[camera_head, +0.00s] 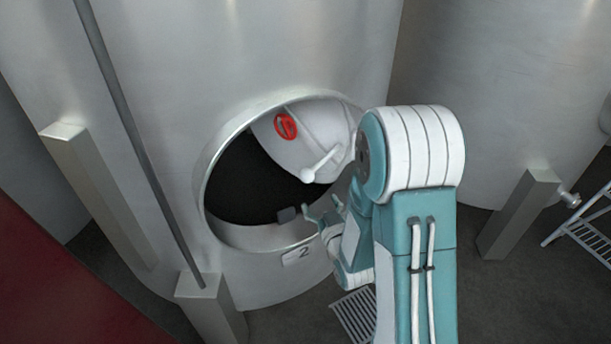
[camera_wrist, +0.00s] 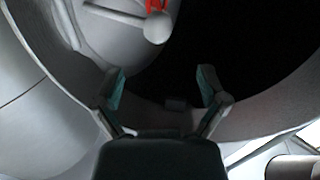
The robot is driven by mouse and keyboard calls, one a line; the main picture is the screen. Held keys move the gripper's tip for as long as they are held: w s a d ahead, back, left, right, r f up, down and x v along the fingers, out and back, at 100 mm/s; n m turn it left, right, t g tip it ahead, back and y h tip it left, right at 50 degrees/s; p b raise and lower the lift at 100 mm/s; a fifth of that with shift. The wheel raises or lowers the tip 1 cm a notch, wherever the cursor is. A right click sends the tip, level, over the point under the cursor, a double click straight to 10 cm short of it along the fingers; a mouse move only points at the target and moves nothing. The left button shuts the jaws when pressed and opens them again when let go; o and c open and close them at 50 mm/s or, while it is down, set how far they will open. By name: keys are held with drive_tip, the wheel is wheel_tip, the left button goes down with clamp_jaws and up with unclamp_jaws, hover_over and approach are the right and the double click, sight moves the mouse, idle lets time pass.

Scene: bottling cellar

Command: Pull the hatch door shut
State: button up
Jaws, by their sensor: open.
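The hatch door (camera_head: 335,118) is a pale domed plate at the upper right of a round tank opening, swung away from it and leaving the dark inside showing. A red ring (camera_head: 286,125) and a pale handle with a round knob (camera_head: 307,175) are on the door. In the wrist view the knob (camera_wrist: 157,27) shows at the top, beyond the fingers. My gripper (camera_head: 322,208) is open and empty at the lower right rim, below the knob and apart from it. In the wrist view its two fingers (camera_wrist: 162,88) are spread. My arm hides the door's right edge.
The opening's metal rim (camera_head: 212,170) surrounds the dark hole. A thin pole (camera_head: 135,140) stands left, and grey posts (camera_head: 515,215) flank the tank.

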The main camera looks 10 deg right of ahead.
sight(307, 176)
drive_tip(key=w, duration=0.6)
drive_tip(key=w+a, duration=0.1)
drive_tip(key=w, duration=0.2)
drive_tip(key=shift+w, duration=0.35)
drive_tip(key=shift+w+d, duration=0.1)
drive_tip(key=shift+w, duration=0.4)
drive_tip(key=shift+c, duration=0.2)
drive_tip(key=c, duration=1.1)
drive_tip(key=shift+c, duration=0.2)
